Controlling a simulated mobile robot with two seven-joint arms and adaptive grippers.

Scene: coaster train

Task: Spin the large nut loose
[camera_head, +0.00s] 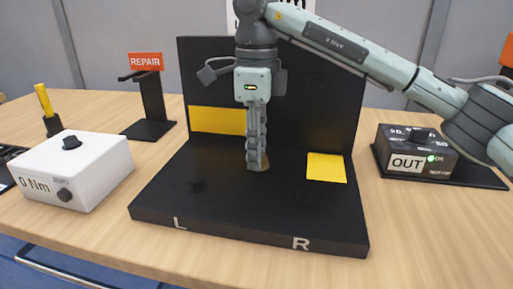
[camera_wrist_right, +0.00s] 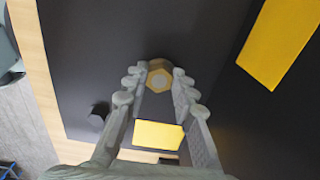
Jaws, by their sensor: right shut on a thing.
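The large nut (camera_wrist_right: 160,78) is a brass-coloured hexagon between my right gripper's fingertips in the right wrist view. In the head view a small part of the nut (camera_head: 262,164) shows at the fingertips, low over the black fixture (camera_head: 250,213). My right gripper (camera_head: 257,163) points straight down and is shut on the nut, around its sides. Most of the nut is hidden by the fingers in the head view. Whether it touches the fixture's base is hard to tell. My left gripper is not in view.
Yellow patches (camera_head: 326,168) mark the fixture. A white torque box (camera_head: 72,168) reading 0 Nm stands left. A REPAIR stand (camera_head: 152,100) is behind it. An OUT box (camera_head: 414,152) stands right.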

